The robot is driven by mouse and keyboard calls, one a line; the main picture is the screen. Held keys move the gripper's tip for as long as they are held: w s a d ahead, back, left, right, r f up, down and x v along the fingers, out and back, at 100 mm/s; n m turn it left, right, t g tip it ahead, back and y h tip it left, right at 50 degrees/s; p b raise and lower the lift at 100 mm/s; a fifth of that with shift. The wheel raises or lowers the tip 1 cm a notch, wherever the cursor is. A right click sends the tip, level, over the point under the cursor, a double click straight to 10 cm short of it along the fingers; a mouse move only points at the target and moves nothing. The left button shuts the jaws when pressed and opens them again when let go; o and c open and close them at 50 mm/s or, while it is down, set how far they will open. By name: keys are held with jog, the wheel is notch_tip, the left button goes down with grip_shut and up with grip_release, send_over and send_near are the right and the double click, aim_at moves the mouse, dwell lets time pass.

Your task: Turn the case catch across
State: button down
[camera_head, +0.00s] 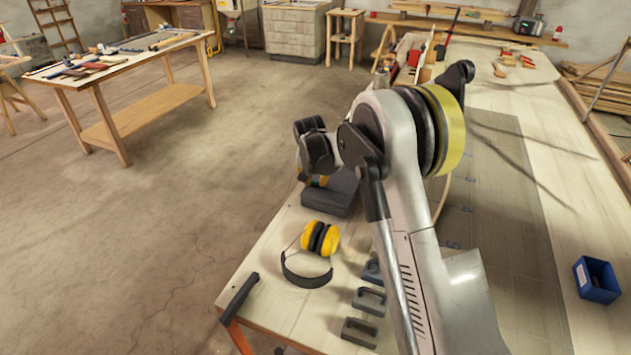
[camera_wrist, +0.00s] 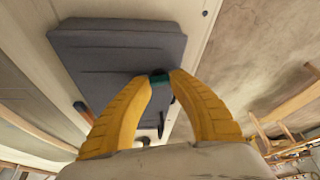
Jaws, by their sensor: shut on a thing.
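The case (camera_wrist: 118,45) is a dark grey, flat, closed box lying on the bench; its dark side also shows in the head view (camera_head: 345,195). A small teal catch (camera_wrist: 159,78) sits at the case's edge in the wrist view. My gripper (camera_wrist: 161,79) has yellow fingers, and their tips are closed on the catch from both sides. Much of the catch is hidden between the fingertips. In the head view my arm covers part of the case, and the catch cannot be made out.
Yellow-and-black earmuffs (camera_head: 319,240) lie on the bench in front of the case. Several dark clamp-like blocks (camera_head: 360,332) stand near the front edge. A blue bin (camera_head: 596,279) is at the right. The floor to the left is clear up to a tool table (camera_head: 130,62).

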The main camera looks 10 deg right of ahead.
jog(key=shift+f+m+g+h, duration=0.1)
jog(key=shift+m+g+h, duration=0.25)
jog(key=shift+m, duration=0.95)
jog(key=c, duration=1.1)
grip_release()
jog(key=v, duration=1.2)
jog(key=shift+a, duration=0.2)
